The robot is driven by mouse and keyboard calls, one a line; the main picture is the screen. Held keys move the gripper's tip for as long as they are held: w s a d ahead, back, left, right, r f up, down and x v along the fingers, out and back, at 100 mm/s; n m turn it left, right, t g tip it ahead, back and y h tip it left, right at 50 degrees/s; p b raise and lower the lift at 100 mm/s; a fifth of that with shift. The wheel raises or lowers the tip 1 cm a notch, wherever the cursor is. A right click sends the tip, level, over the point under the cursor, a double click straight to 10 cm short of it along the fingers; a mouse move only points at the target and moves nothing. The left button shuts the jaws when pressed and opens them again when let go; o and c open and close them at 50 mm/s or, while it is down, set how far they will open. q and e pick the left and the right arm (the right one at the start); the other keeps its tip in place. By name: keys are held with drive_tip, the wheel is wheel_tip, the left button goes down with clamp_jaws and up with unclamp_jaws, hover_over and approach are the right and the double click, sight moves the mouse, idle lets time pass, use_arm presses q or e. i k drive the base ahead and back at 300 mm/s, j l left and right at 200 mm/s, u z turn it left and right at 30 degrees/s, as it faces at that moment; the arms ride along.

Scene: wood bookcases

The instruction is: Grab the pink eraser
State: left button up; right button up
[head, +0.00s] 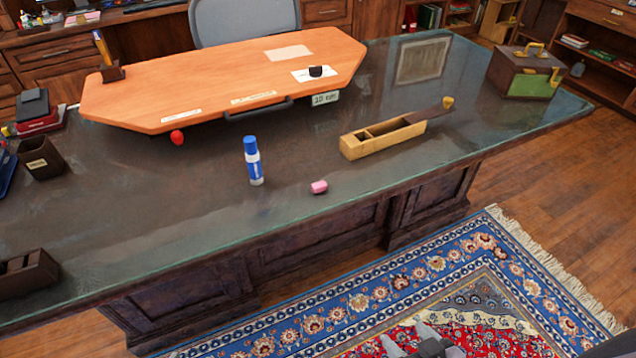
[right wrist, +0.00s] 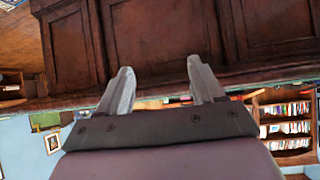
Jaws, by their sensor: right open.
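The pink eraser (head: 319,187) lies on the dark glass-topped desk (head: 200,215), close to its near edge. A blue and white glue stick (head: 253,161) stands upright to its left. My right gripper (head: 422,342) shows at the bottom of the head view, over the rug, in front of the desk and well apart from the eraser. In the right wrist view its two fingers (right wrist: 160,88) are spread with nothing between them, facing the desk's dark wood panels. The eraser does not show in the right wrist view. My left gripper is not in view.
A wooden pencil box (head: 382,140) with its lid slid open lies behind and right of the eraser. An orange board (head: 225,80) covers the desk's far side. A toolbox (head: 525,72) stands at the far right. The desk around the eraser is clear.

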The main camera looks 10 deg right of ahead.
sight(321, 186)
drive_tip(key=i+l+u, duration=0.1)
drive_tip(key=l+u, duration=0.15)
drive_tip(key=l, duration=0.75)
drive_tip(key=l+u, duration=0.25)
drive_tip(key=l, duration=0.75)
drive_tip(key=i+l+u, duration=0.1)
drive_tip(key=l, duration=0.25)
drive_tip(key=i+l, duration=0.2)
drive_tip(key=l, duration=0.15)
drive_tip(key=i+l+u, duration=0.15)
drive_tip(key=l, duration=0.2)
